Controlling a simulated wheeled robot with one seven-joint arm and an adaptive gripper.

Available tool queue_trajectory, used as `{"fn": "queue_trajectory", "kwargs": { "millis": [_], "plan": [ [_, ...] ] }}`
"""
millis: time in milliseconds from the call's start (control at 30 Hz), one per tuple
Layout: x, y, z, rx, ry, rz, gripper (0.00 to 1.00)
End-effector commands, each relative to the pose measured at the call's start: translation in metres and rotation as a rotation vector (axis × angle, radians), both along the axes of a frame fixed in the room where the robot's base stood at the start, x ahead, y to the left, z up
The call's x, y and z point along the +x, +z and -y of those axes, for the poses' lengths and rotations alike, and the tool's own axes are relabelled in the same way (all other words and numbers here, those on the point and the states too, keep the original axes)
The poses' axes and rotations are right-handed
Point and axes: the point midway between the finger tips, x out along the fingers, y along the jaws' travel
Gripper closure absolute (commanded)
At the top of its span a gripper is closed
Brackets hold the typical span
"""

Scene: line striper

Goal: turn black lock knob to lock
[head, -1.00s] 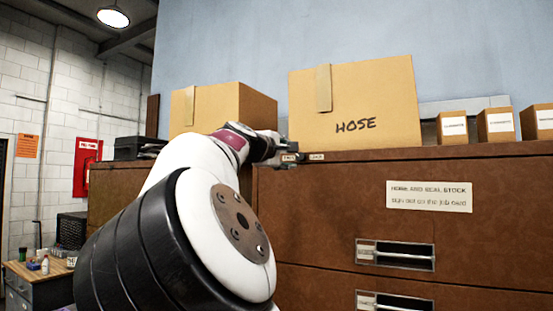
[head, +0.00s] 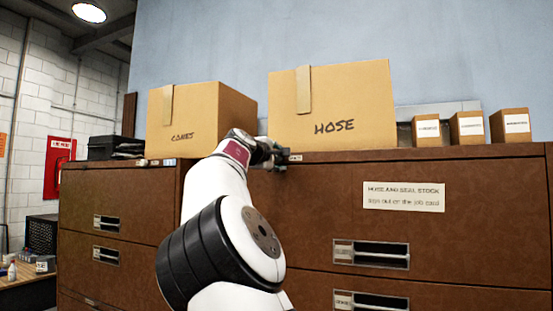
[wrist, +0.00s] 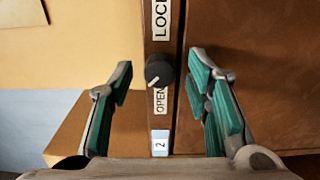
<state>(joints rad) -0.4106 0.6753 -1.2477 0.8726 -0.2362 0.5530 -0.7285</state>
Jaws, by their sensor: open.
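The black lock knob (wrist: 159,71) shows in the wrist view as a round dial with a white pointer line. It sits on a narrow brown strip between a LOCK label (wrist: 161,18) and an OPEN label (wrist: 160,101). The pointer line slants down and to the left, toward the OPEN side. My gripper (wrist: 160,68) is open, with one green-padded finger on each side of the knob and gaps between pads and knob in the picture. Its depth to the knob is unclear. In the head view my gripper (head: 270,154) is by the cabinet's top edge; the knob is hidden there.
Brown drawer cabinets (head: 300,215) stand in front of me. A HOSE box (head: 360,105) and a CONES box (head: 185,120) stand on top, near my gripper. Small labelled boxes (head: 470,128) stand at the right. A tag marked 2 (wrist: 160,143) sits below OPEN.

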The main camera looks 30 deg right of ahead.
Motion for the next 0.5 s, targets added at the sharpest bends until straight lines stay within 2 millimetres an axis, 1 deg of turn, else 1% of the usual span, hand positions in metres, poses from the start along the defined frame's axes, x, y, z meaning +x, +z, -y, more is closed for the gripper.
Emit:
{"fn": "queue_trajectory", "kwargs": {
  "millis": [167,200,367,400,500],
  "plan": [
    [0.0001,-0.0001,-0.0002,0.0,0.0,0.0,0.56],
    [0.0001,-0.0001,-0.0002,0.0,0.0,0.0,0.6],
    [0.0,-0.0001,-0.0003,0.0,0.0,0.0,0.96],
    [0.0,-0.0002,-0.0003,0.0,0.0,0.0,1.0],
    [0.0,-0.0003,-0.0003,0.0,0.0,0.0,1.0]
  ]
}}
